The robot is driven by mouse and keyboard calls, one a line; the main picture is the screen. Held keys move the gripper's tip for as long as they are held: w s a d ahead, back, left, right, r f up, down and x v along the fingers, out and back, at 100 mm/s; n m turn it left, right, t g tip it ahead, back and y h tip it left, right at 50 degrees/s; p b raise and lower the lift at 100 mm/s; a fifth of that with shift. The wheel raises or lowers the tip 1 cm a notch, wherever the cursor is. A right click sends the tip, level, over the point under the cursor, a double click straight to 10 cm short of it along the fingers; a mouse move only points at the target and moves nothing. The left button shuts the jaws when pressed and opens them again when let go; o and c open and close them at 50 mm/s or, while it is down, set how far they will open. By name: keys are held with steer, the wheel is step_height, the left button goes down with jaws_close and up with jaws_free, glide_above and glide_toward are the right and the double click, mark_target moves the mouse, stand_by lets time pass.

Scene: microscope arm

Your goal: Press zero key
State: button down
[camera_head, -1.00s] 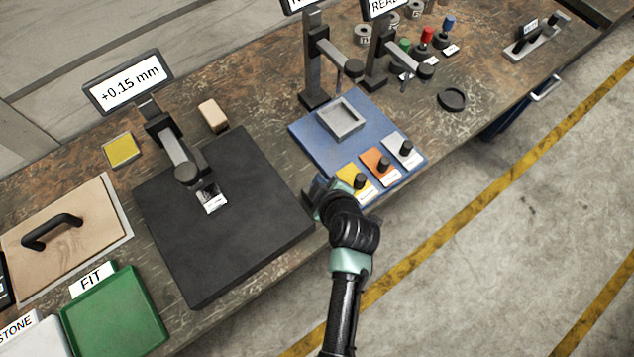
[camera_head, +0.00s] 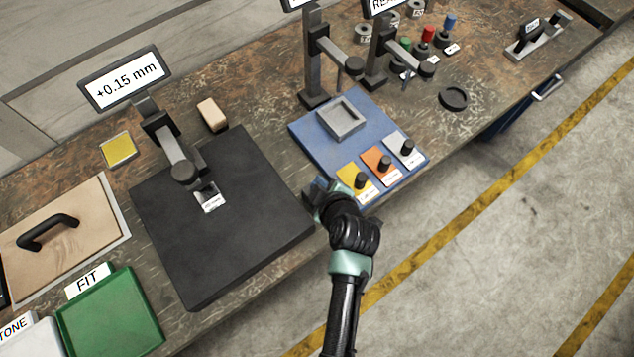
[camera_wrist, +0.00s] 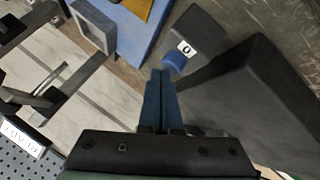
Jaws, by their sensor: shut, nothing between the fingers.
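The zero key shows in the wrist view as a blue round button (camera_wrist: 174,64) on a dark block (camera_wrist: 197,28) with a white "0" label (camera_wrist: 186,48). My gripper (camera_wrist: 160,73) is shut and empty, with its blue fingertips just beside the button. I cannot tell whether they touch it. In the head view my wrist is over the bench's front edge, between the black plate and the blue board, and the zero key cannot be made out there. A display (camera_head: 125,79) reads "+0.15 mm".
The black plate (camera_head: 245,235) with its gauge stand (camera_head: 167,140) is left of my wrist. The blue board (camera_head: 310,135) with yellow, orange and grey knob pads is to the right. A green "FIT" tray (camera_head: 110,315) lies at the front left.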

steer(key=shift+f, duration=0.3)
steer(key=shift+r, duration=0.1)
stand_by(0.4)
steer(key=shift+r+p, duration=0.45)
steer(key=shift+r, duration=0.4)
steer(key=shift+r+p, duration=2.05)
steer(key=shift+r, duration=0.45)
